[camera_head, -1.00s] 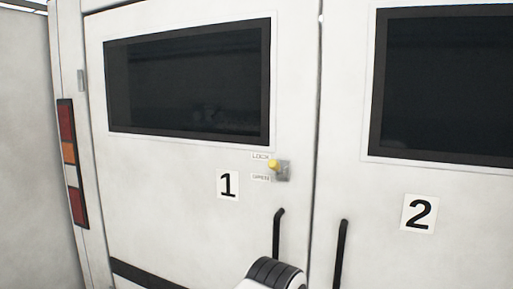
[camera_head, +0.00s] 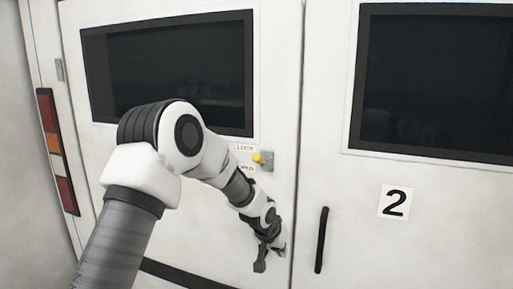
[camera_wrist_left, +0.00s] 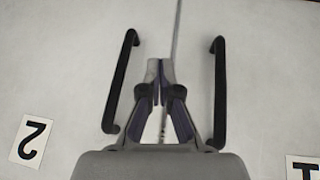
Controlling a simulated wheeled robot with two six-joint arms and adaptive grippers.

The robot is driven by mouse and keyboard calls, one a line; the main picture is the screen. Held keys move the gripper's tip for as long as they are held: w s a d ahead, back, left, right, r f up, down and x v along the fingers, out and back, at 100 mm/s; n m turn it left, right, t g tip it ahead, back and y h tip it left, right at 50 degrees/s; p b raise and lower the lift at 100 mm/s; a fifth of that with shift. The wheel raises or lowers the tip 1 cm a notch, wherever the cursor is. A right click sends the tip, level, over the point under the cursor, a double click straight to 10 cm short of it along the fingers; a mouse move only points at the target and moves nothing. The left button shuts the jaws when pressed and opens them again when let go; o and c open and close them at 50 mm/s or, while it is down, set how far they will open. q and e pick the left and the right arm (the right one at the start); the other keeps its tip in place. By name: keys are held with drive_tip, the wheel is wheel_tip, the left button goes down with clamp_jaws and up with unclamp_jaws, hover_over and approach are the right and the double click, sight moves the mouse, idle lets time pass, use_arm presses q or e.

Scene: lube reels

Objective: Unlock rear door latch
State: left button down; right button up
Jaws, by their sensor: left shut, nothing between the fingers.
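The latch has a yellow knob (camera_head: 258,158) on a small grey metal plate on the left rear door, in the head view. A LOCK label (camera_head: 245,147) is just above left of it and an OPEN label (camera_head: 246,168) just below left. The knob's exact turn is too small to tell. My left gripper (camera_head: 284,250) is below the latch, close to the door seam, and apart from the knob. In the left wrist view the gripper (camera_wrist_left: 160,68) is shut and empty, pointing between the two handles. My right gripper is not in view.
The left door's black handle (camera_head: 260,264) is mostly hidden behind my arm. The right door's handle (camera_head: 321,240) stands out beside the seam. Dark windows (camera_head: 170,60) fill the upper doors. My left arm covers the number 1 sign in the head view.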

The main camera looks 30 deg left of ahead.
use_arm(q)
drive_tip(key=a+r+n+t+y+p, duration=0.1)
drive_tip(key=a+r, duration=0.3)
drive_tip(key=r, duration=0.8)
drive_tip(key=a+r+n+t+p, duration=0.1)
drive_tip(key=a+r, duration=0.4)
drive_tip(key=r, duration=0.8)
drive_tip(key=a+r+n+t+y+p, duration=0.1)
drive_tip(key=a+r, duration=0.3)
drive_tip(key=r, duration=0.8)
drive_tip(key=p, duration=0.5)
hover_over(261, 160)
drive_tip(key=w+a, duration=0.3)
wheel_tip(261, 160, down, 7)
drive_tip(key=f, duration=0.1)
drive_tip(key=s+f, duration=0.2)
drive_tip(key=shift+d+b, duration=0.3)
drive_tip(key=shift+b, duration=0.05)
drive_tip(key=shift+s+d+f, duration=0.15)
drive_tip(key=shift+s+f, duration=0.05)
drive_tip(key=shift+s, duration=0.05)
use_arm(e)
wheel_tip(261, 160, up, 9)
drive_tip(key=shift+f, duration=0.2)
use_arm(q)
drive_tip(key=shift+w+f, duration=0.1)
drive_tip(key=shift+w, duration=0.1)
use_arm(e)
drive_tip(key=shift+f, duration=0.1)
